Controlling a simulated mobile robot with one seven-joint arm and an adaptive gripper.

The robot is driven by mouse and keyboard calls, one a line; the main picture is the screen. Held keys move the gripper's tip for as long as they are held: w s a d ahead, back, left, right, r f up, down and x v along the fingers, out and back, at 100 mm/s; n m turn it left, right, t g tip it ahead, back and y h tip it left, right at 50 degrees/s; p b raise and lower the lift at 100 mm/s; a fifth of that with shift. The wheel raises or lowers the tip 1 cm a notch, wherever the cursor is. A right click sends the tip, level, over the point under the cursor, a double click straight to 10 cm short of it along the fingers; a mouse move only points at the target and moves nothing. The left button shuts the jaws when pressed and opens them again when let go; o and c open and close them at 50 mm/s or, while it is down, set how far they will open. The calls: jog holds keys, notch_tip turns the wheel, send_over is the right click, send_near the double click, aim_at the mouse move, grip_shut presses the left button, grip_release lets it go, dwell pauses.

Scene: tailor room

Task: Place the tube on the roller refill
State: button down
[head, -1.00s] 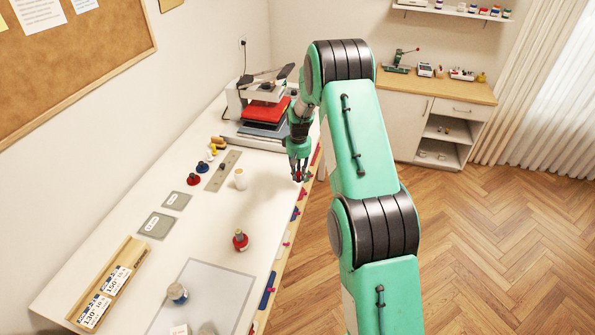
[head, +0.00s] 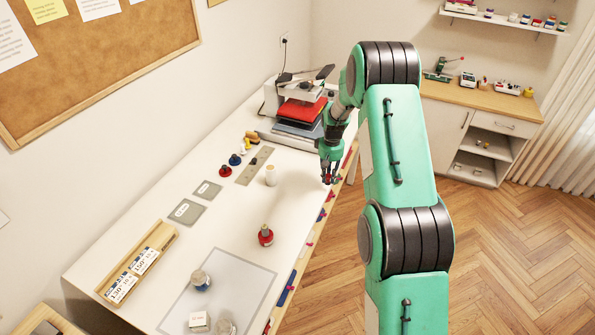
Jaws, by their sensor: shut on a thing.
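My gripper (head: 329,178) hangs fingers down by the right long edge of the white worktable (head: 225,222). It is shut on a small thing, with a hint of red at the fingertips. The thing is too small and too covered by the fingers to tell whether it is the tube.
A heat press (head: 296,108) stands at the table's far end. A red-based bottle (head: 265,236), a grey ruler (head: 254,166), red and blue knobs, grey plates and a wooden tray (head: 170,237) share the table. Small coloured things line its right side.

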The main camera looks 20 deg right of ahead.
jog(key=a+r+n+p, duration=0.1)
jog(key=a+r+n, duration=0.2)
jog(key=a+n, duration=0.2)
jog(key=s+a+r+n+p, duration=0.1)
jog(key=a+r+n, duration=0.2)
jog(key=a+n, duration=0.3)
jog(key=s+a+r+n+p, duration=0.1)
jog(key=a+r+n, duration=0.3)
jog(key=a, duration=0.7)
jog(key=shift+n+p, duration=0.45)
jog(key=shift+n, duration=0.55)
jog(key=p, duration=0.2)
send_over(270, 167)
jog(key=shift+f, duration=0.75)
jog(key=shift+s, duration=0.1)
jog(key=shift+f, duration=1.75)
jog(key=shift+f, duration=0.15)
